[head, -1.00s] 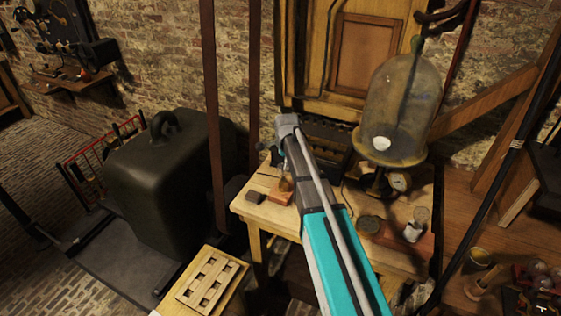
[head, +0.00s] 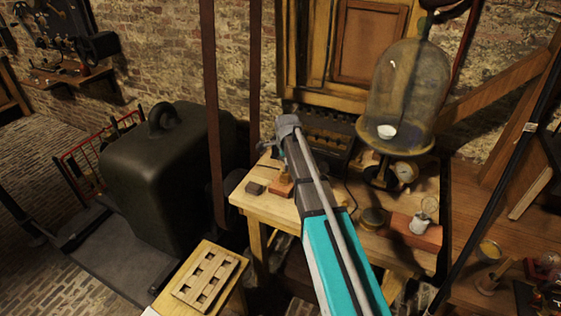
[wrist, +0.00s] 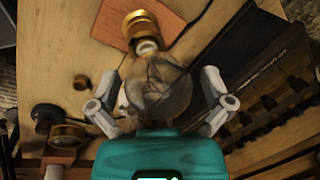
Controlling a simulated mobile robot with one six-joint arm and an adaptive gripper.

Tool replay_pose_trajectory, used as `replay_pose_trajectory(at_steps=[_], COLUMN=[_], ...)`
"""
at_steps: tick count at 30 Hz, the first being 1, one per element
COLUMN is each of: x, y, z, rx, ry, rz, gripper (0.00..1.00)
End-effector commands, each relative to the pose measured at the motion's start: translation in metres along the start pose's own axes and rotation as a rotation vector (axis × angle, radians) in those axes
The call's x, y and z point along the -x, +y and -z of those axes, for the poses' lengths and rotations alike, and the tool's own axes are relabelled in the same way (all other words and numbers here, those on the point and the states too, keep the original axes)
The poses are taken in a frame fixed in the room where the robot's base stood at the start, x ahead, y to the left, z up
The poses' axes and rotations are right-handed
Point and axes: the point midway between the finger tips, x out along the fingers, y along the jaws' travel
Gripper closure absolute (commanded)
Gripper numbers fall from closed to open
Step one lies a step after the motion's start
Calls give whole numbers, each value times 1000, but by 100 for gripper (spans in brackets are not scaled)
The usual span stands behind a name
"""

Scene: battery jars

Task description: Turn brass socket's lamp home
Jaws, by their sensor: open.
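In the wrist view a clear glass lamp (wrist: 160,90) lies between the two fingers of my gripper (wrist: 162,108). The fingers are spread open on either side of the glass, and I cannot tell whether either touches it. The lamp's metal neck points at the brass socket (wrist: 142,27) and meets or nearly meets its mouth; how deep it sits is unclear. The socket is on a reddish block (wrist: 180,35). In the head view my gripper (head: 270,158) is over the table's left part, beside that block (head: 280,190), and my arm hides part of the area.
A glass bell jar (head: 408,85) stands at the table's back right. A second block with a white socket and lamp (head: 418,225) is at the front right. A dark ribbed box (head: 325,135) stands behind my arm.

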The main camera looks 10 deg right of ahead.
Motion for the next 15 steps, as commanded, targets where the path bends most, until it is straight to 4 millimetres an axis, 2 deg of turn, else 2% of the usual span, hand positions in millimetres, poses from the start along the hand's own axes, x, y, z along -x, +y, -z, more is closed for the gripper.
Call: replay_pose_trajectory(at_steps=[11,15], x=[-1,-1], y=[0,0], z=[0,0], rx=[0,0], ry=[0,0], rz=[0,0], gripper=[0,24])
